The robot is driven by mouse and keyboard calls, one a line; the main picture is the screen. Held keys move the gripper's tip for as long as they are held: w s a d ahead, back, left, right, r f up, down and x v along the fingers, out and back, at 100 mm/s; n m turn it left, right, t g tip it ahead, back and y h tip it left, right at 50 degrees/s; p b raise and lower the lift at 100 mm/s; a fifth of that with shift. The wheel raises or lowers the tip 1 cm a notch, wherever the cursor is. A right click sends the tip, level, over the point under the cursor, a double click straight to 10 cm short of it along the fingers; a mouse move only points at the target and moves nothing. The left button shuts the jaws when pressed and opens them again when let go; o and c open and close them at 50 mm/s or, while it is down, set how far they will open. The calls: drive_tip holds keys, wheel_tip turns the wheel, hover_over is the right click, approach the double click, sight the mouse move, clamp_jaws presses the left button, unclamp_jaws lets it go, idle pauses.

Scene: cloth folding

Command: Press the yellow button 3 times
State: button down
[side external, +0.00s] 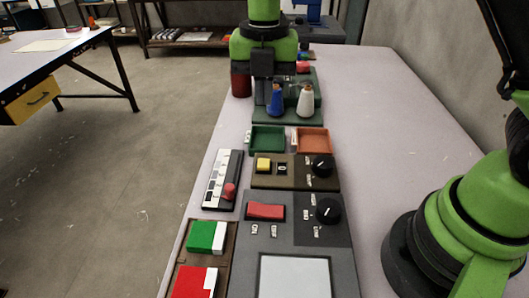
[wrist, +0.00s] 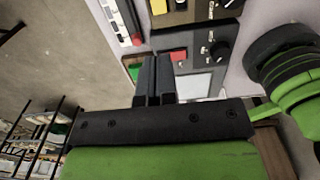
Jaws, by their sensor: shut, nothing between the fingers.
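In the wrist view the yellow button (wrist: 158,6) shows at the top edge, partly cut off. My gripper (side external: 268,96) hangs beyond the panel in the side view, near the blue and white figures, apart from the button. In the wrist view my gripper (wrist: 155,60) has its two dark fingers together with nothing between them. Whether the button is pressed down cannot be told.
Green (side external: 267,139) and orange (side external: 312,140) trays lie just beyond the panel. Blue (side external: 276,101) and white (side external: 305,101) figures stand farther back. A slider strip (side external: 222,180) lies left. A grey panel with a red switch (side external: 266,211) lies nearer.

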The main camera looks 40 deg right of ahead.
sight(265, 163)
drive_tip(key=shift+f, duration=0.1)
wheel_tip(265, 163, down, 14)
drive_tip(key=shift+r, duration=0.1)
idle(0.4)
drive_tip(key=shift+f, duration=1.05)
drive_tip(key=shift+s, duration=0.1)
wheel_tip(265, 163, up, 15)
drive_tip(key=shift+w+f, duration=0.15)
drive_tip(key=shift+w, duration=0.1)
idle(2.2)
